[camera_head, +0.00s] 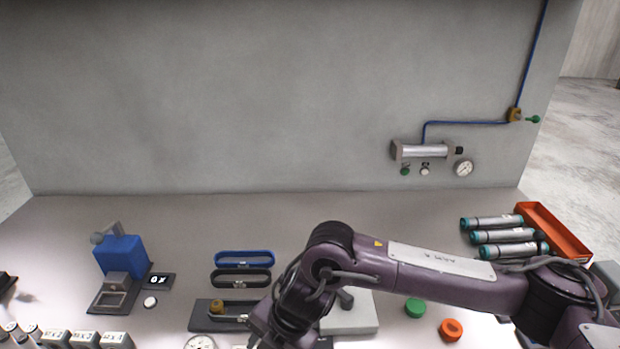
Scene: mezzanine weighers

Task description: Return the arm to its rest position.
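My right arm comes in from the right edge and reaches across the front of the table. Its elbow is raised near the middle, and its forearm bends down to the bottom edge. The end of this arm, with my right gripper (262,336), is at the bottom edge, just in front of a dark holder (205,318) with a brass-coloured piece (217,307). The fingers are cut off or hidden, so I cannot see whether they are open or hold anything. My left gripper is not in view.
A blue device (122,255) stands at left, with blue (244,252) and black (228,280) oval frames mid-table. Grey weights (85,338) line the front left.

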